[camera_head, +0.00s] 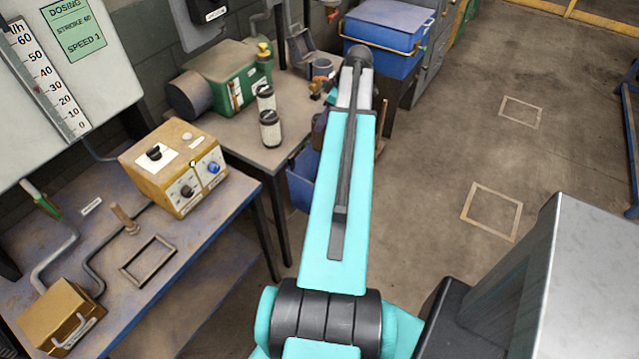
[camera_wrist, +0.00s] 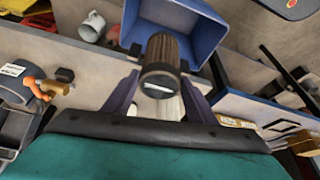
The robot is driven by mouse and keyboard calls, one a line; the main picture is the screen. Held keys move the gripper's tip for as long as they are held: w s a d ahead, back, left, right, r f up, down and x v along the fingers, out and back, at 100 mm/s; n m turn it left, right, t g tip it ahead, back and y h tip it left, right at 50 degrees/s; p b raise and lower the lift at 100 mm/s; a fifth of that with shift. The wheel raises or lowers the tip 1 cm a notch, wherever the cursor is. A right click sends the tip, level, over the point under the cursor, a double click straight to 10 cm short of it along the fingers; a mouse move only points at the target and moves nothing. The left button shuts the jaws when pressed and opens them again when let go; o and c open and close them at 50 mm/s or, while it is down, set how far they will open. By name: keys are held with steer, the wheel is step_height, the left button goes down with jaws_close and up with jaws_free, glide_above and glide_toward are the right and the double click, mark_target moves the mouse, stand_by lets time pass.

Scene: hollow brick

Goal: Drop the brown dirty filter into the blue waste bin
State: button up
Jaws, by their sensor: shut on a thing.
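The brown dirty filter (camera_wrist: 161,62) is a ribbed cylinder with a dark end cap bearing a white mark. My gripper (camera_wrist: 160,95) is shut on it, one finger on each side in the wrist view. The blue waste bin (camera_wrist: 207,38) shows its open mouth just behind and above the filter in that view. The filter overlaps the bin's mouth in the picture; I cannot tell its height over the bin. In the head view the bin (camera_head: 302,182) stands on the floor beside the grey table, partly behind my arm.
Two pale filters with black caps (camera_head: 270,130) stand on the grey table (camera_head: 235,150) near a green machine (camera_head: 232,78). A blue box (camera_head: 385,45) stands behind my arm. A blue bench (camera_head: 190,235) with a yellow control box (camera_head: 175,165) is at left. Floor at right is clear.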

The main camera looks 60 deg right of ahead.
steer(key=shift+f+b, duration=0.75)
steer(key=shift+f, duration=1.35)
steer(key=o, duration=1.8)
steer(key=a+b+v, duration=0.1)
steer(key=b+v, duration=0.2)
steer(key=v, duration=1)
steer(key=shift+d+r, duration=0.45)
steer(key=shift+d, duration=0.05)
steer(key=shift+s, duration=0.1)
